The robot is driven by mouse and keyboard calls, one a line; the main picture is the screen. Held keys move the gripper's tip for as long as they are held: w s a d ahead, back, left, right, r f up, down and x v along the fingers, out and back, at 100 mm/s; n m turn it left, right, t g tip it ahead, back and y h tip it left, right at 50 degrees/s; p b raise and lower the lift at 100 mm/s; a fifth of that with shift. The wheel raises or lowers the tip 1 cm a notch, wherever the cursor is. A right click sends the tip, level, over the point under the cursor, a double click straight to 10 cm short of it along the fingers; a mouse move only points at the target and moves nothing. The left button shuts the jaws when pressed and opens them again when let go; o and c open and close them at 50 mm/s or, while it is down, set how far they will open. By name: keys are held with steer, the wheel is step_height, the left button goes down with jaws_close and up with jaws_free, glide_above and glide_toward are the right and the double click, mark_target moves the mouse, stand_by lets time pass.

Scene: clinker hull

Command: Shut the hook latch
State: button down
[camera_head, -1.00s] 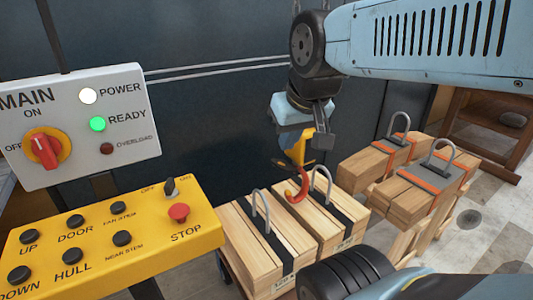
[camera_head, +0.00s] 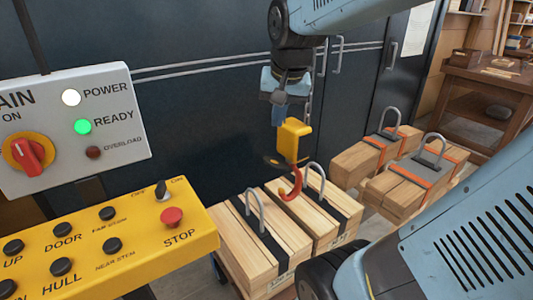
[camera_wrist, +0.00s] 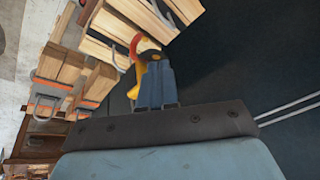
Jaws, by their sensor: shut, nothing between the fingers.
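The red hook (camera_head: 293,184) hangs under a yellow block (camera_head: 292,140), above the near wood bundles. In the wrist view the hook (camera_wrist: 134,46) curves just beyond my fingertips, and the yellow block (camera_wrist: 133,82) is to their left. A small dark latch piece with a yellow part (camera_wrist: 150,56) crosses near the hook's mouth; I cannot tell its exact position. My gripper (camera_wrist: 157,72) is shut and empty, its blue-grey fingers together and tips close to the latch; touching or apart is unclear. In the head view my gripper (camera_head: 279,116) is partly behind the yellow block.
Near wood bundles (camera_head: 265,255) with metal lifting loops stand below the hook. More strapped bundles (camera_head: 405,188) lie to the right. A yellow button console (camera_head: 130,245) and a grey main panel (camera_head: 110,120) stand left. The dark wall (camera_head: 190,130) is behind.

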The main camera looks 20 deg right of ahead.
steer(key=w+d+f+m+g, duration=0.1)
steer(key=w+d+f+m, duration=0.15)
steer(key=w, duration=0.25)
steer(key=w+d+f+m+g, duration=0.1)
steer(key=w+d+f+m, duration=0.15)
steer(key=w, duration=0.35)
steer(key=m+g+h, duration=0.1)
steer(key=m+g, duration=0.1)
steer(key=m, duration=0.4)
glide_above(280, 167)
step_height(280, 167, down, 7)
step_height(280, 167, down, 12)
steer(key=shift+w+r, duration=0.15)
steer(key=shift+r, duration=0.1)
steer(key=shift+a+f, duration=0.3)
steer(key=shift+f, duration=0.6)
steer(key=shift+d, duration=0.1)
